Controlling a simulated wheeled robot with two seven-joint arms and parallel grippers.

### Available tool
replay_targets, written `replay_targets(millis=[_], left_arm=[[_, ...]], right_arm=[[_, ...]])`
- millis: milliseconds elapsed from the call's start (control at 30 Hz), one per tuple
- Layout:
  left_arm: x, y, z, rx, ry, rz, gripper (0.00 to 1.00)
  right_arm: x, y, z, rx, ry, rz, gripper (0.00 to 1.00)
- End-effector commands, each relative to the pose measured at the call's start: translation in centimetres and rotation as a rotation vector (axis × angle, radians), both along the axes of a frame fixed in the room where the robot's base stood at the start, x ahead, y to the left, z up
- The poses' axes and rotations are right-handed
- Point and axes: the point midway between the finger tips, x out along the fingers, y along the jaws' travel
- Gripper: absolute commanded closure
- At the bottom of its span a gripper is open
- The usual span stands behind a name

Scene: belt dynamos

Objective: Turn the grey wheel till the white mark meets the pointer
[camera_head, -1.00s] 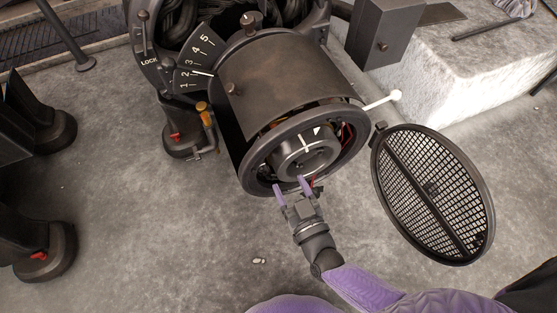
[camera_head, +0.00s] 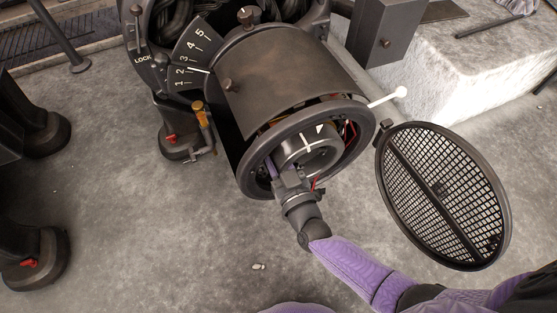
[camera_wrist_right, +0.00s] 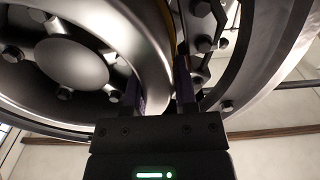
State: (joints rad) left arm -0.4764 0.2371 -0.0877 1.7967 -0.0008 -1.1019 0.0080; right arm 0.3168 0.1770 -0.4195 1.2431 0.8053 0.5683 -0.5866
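The grey wheel (camera_head: 300,151) sits inside the round open end of the dark dynamo housing (camera_head: 290,82). Its white mark (camera_head: 308,143) is a line on the wheel's upper part. The white triangular pointer (camera_head: 320,128) is to the right of the mark, a small gap apart. My right gripper (camera_head: 283,168) reaches into the housing at the wheel's lower left. In the right wrist view its fingers (camera_wrist_right: 160,88) are apart, with the wheel's rim (camera_wrist_right: 150,50) between them; contact is unclear. My left gripper is not in view.
A mesh cover (camera_head: 440,190) hangs open at the right. A white-knobbed lever (camera_head: 400,92) sticks out of the housing's right side. A numbered scale (camera_head: 190,60) and a LOCK lever (camera_head: 138,30) are at upper left.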

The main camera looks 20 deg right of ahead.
Motion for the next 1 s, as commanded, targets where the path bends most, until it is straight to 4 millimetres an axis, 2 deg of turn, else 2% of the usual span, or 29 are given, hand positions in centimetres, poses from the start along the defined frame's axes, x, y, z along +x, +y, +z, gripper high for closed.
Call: replay_targets(millis=[33,133,167,1000], left_arm=[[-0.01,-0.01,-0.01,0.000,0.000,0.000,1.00],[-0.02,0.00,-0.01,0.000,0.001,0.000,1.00],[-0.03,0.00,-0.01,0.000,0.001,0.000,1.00],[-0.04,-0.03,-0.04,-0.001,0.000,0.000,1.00]], right_arm=[[-0.01,0.00,-0.01,0.000,0.000,0.000,0.77],[-0.02,-0.01,-0.02,0.000,0.000,0.000,0.98],[-0.02,-0.01,-0.02,0.000,0.000,0.000,1.00],[-0.06,-0.02,-0.07,-0.001,0.001,0.000,1.00]])
